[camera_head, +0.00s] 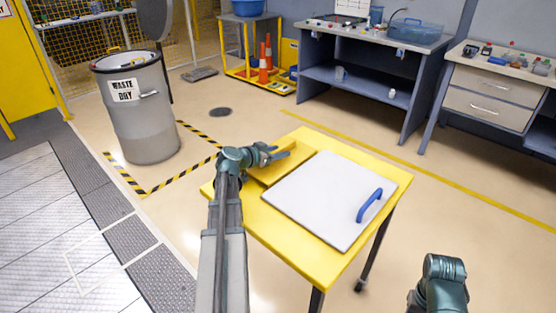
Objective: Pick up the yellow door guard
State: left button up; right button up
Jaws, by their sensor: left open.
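A yellow piece that looks like the door guard (284,174) lies on the yellow table (268,221), along the left edge of a pale panel. My left gripper (286,150) is over the far left part of the table. It is open and appears just above or beside the yellow piece, which it and my arm partly cover. I cannot tell whether they touch. Only a teal part of my right arm shows at the bottom right; its gripper is out of sight.
The pale panel (318,197) with a blue handle (369,205) covers most of the tabletop. A grey waste drum (140,118) stands to the left. Workbenches (356,49) and a yellow cart with cones (262,68) stand behind. Open floor lies between.

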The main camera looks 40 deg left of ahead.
pick_arm(q)
grip_shut()
dwell(0.3)
jog(key=shift+w+r, duration=0.1)
jog(key=shift+r, duration=0.05)
pick_arm(e)
jog(key=shift+r, duration=0.15)
